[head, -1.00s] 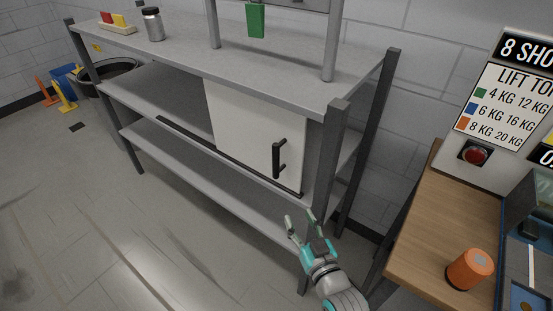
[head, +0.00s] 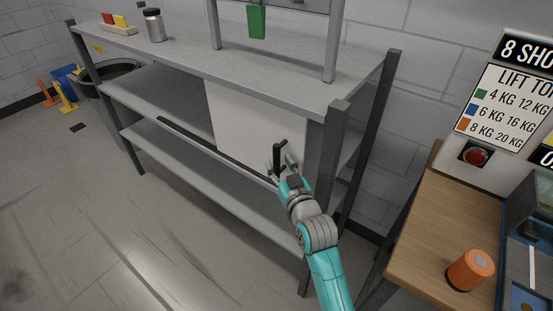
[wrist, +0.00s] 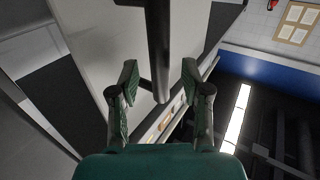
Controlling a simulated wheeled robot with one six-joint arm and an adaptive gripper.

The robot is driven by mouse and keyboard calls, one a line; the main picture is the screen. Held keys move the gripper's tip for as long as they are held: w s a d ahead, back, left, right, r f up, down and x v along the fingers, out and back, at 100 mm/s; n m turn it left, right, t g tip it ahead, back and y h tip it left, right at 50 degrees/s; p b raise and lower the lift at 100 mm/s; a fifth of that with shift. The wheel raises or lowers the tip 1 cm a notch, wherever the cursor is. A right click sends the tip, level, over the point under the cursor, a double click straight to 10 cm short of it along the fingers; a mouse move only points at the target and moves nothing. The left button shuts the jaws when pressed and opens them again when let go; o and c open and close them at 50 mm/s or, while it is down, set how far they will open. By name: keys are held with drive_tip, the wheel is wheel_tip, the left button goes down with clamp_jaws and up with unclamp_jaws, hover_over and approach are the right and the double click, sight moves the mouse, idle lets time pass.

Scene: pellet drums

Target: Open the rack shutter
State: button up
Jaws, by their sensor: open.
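The rack shutter (head: 240,120) is a flat white panel on the right part of the rack's middle shelf. A black bar handle (head: 279,156) stands upright near its right edge. In the wrist view the shutter (wrist: 105,40) fills the upper left and the handle (wrist: 158,50) comes down between the fingers. My gripper (head: 283,168) is at the handle's lower part. Its fingers (wrist: 158,90) are open, one on each side of the handle, with gaps showing. The handle's lower mount is hidden by the gripper in the head view.
The grey rack (head: 215,65) has a post (head: 330,150) close right of the shutter. A dark rail (head: 215,147) runs along the shelf front to the left. A wooden table (head: 425,240) with an orange cylinder (head: 470,270) stands at right. The shelf left of the shutter looks clear.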

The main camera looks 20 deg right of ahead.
drive_tip(key=shift+w, duration=1.4)
clamp_jaws()
